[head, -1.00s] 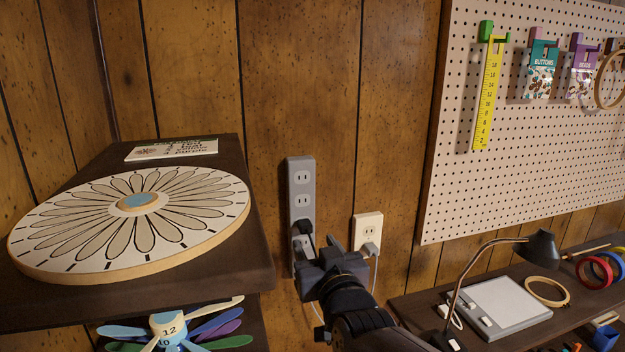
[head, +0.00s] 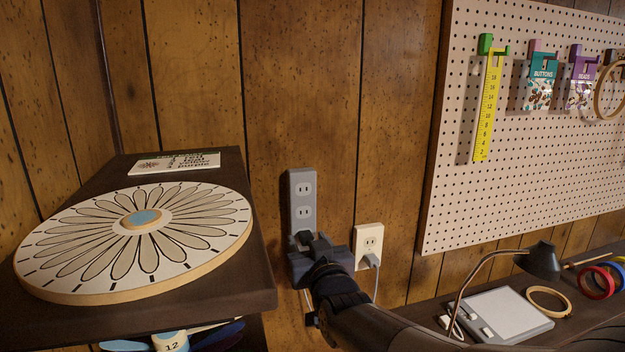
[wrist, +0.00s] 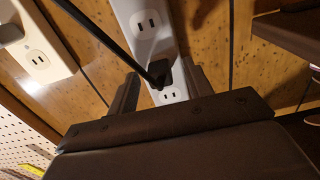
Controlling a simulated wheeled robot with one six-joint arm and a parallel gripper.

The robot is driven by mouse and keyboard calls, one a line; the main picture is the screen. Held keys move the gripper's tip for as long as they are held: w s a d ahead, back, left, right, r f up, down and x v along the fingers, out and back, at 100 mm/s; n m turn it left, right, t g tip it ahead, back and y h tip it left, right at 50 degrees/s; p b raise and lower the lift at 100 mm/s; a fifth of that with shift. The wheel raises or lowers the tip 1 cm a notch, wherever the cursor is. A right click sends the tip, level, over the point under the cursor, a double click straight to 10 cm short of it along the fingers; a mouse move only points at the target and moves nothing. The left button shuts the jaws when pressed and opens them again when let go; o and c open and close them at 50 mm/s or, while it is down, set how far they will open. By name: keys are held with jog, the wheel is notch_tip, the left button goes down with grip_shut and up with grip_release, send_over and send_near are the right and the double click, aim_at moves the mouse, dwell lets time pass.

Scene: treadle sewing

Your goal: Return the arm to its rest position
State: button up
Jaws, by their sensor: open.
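My gripper (head: 320,242) is open in front of the lower part of a grey power strip (head: 302,190) on the wood wall. In the wrist view, my gripper (wrist: 160,88) has its two fingers apart, on either side of a black plug (wrist: 158,72). The plug sits in the power strip (wrist: 148,22), and a black cord runs from it to the upper left. Whether a finger touches the plug I cannot tell. My arm reaches up from the lower right in the head view, extended toward the wall.
A white wall outlet (head: 368,240) with a plug and cord is right of my gripper. A shelf (head: 262,270) bearing a round flower dial (head: 190,240) stands at left. A lamp (head: 540,262) and a pegboard (head: 450,210) are at right.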

jog(key=b+v, duration=0.1)
jog(key=v, duration=1)
jog(key=p+x, duration=0.1)
jog(key=x, duration=1)
jog(key=shift+w, duration=0.3)
jog(key=v, duration=0.3)
jog(key=shift+r+p, duration=0.15)
jog(key=shift+p, duration=0.25)
jog(key=shift+s+r+p, duration=0.1)
jog(key=shift+p, duration=0.35)
jog(key=shift+w+a+p, duration=0.1)
jog(key=shift+w+p, duration=0.15)
jog(key=shift+p, duration=0.15)
jog(key=shift+s, duration=0.1)
jog(key=shift+f, duration=0.4)
